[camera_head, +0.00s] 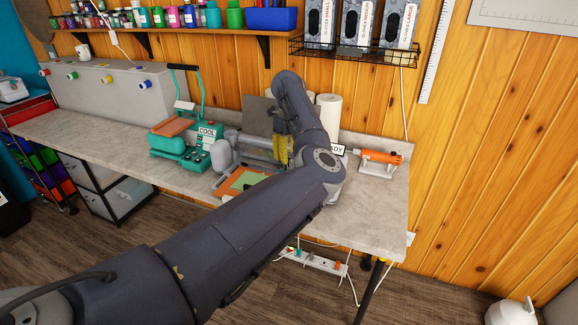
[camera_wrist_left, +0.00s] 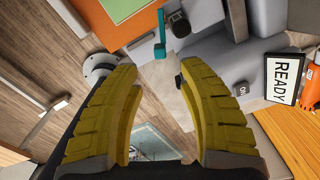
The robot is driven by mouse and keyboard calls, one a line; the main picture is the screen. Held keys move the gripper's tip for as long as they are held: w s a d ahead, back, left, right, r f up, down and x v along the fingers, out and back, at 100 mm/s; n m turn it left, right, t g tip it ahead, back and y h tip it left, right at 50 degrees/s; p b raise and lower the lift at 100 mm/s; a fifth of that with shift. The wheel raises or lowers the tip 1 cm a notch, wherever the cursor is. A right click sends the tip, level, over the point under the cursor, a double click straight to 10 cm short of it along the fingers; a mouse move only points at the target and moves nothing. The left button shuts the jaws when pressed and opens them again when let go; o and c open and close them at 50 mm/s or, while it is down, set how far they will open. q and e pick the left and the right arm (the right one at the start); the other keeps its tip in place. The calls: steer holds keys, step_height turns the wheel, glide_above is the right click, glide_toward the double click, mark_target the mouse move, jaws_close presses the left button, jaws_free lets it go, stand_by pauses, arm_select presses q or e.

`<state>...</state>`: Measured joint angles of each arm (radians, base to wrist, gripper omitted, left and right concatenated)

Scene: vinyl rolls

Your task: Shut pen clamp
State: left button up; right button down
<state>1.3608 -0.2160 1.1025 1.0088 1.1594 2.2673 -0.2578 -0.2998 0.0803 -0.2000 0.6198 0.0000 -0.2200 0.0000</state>
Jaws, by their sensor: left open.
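My left gripper (camera_head: 283,150) has yellow fingers and hangs over the workbench at a grey machine (camera_head: 224,157), with my arm covering much of it. In the left wrist view the gripper (camera_wrist_left: 157,75) is open with nothing between its fingers. Beyond the fingertips are a small teal lever (camera_wrist_left: 160,40), a black knob (camera_wrist_left: 179,24) and the grey machine body (camera_wrist_left: 225,55). I cannot tell for sure which part is the pen clamp or whether it is shut. My right gripper is not in view.
An orange and green mat (camera_head: 238,181) lies in front of the machine. A teal heat press (camera_head: 180,150) stands to its left. A READY sign (camera_head: 338,150) and an orange tool on a stand (camera_head: 379,162) are to its right.

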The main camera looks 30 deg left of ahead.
arm_select(q)
steer(key=shift+r, duration=1.85)
